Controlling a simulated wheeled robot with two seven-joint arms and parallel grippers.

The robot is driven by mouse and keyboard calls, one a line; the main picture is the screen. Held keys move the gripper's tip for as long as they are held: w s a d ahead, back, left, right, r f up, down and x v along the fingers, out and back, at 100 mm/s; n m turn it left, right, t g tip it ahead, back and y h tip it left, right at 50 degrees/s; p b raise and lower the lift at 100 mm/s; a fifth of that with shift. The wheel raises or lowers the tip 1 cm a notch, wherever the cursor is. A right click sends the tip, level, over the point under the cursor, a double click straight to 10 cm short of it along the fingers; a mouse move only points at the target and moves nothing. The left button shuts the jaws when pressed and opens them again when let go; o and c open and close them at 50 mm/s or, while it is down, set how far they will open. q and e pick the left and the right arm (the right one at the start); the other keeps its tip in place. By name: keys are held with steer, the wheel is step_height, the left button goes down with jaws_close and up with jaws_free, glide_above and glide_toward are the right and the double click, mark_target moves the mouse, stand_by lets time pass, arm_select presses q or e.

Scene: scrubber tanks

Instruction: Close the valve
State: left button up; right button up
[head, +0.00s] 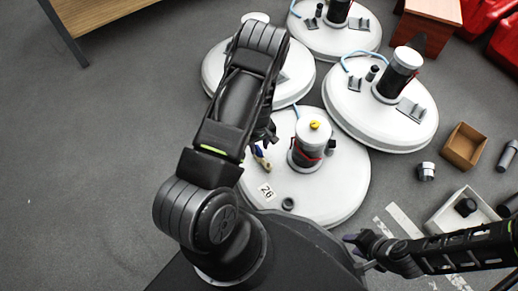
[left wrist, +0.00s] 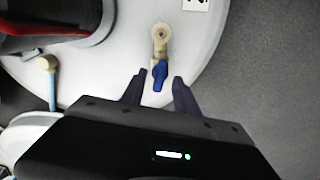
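The valve is a small brass-coloured fitting (left wrist: 160,38) with a blue handle (left wrist: 160,74), on the white lid of the nearest tank (head: 325,188). In the left wrist view the handle points from the fitting toward my gripper, roughly in line with it. In the head view the valve (head: 261,158) shows beside my left arm, partly covered. My left gripper (left wrist: 158,88) is open, its fingers on either side of the handle's tip; contact cannot be told. My right gripper (head: 358,245) is away from the valve, at the lower right.
A white-and-black canister (head: 312,142) with a yellow top stands on the same lid. Other white tanks (head: 385,112) stand behind. A cardboard box (head: 464,146), a white box (head: 447,212) and loose cylinders lie at right. The floor at left is clear.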

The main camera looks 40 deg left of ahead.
arm_select(q)
steer(key=shift+f, duration=0.55)
steer(key=shift+c, duration=0.2)
jaws_close()
